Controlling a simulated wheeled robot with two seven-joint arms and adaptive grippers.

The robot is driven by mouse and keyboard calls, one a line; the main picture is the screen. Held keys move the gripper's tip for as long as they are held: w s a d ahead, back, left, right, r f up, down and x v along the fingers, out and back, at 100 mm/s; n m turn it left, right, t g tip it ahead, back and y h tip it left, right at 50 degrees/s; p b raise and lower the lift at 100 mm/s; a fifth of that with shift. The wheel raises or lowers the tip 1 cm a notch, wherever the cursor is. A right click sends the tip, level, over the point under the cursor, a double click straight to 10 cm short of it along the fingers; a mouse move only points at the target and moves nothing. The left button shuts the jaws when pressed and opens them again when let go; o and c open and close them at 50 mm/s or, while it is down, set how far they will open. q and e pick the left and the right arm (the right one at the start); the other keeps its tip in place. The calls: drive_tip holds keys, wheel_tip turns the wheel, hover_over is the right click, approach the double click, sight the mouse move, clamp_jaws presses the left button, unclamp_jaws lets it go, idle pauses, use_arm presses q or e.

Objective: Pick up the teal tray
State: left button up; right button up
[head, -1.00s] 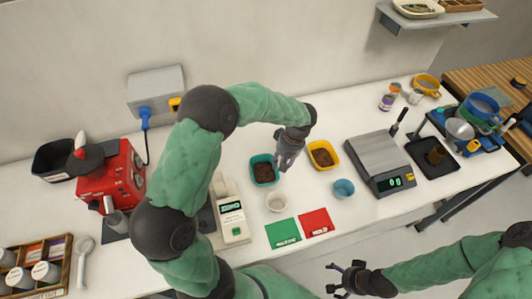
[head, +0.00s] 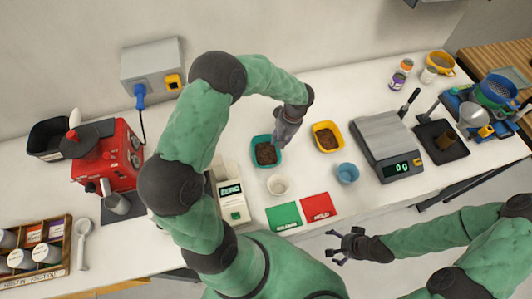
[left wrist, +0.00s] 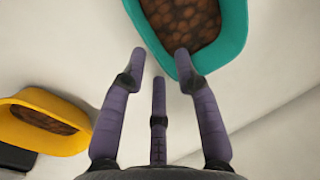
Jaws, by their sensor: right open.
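The teal tray (head: 265,163) holds brown lumps and sits on the white counter, left of the yellow tray. My left gripper (head: 283,138) hangs above its back right rim. In the left wrist view the teal tray (left wrist: 238,38) lies at the top right. There my left gripper's fingers (left wrist: 160,70) are spread apart with nothing between them. One fingertip overlaps the tray's rim in the picture; I cannot tell whether it touches. My right gripper (head: 340,245) is open and empty, in front of the counter's edge.
The yellow tray (head: 327,122) stands close by; a white cup (head: 278,185) and a blue cup (head: 347,173) are near. Green (head: 283,216) and red (head: 316,206) cards lie in front. A scale (head: 388,145) stands right, a red machine (head: 107,157) left.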

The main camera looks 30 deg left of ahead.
sight(266, 153)
use_arm(q)
drive_tip(key=x, duration=0.4)
drive_tip(key=shift+s+f, duration=0.1)
drive_tip(key=shift+f, duration=0.3)
drive_tip(key=shift+c, duration=0.2)
clamp_jaws()
drive_tip(key=shift+r, duration=0.15)
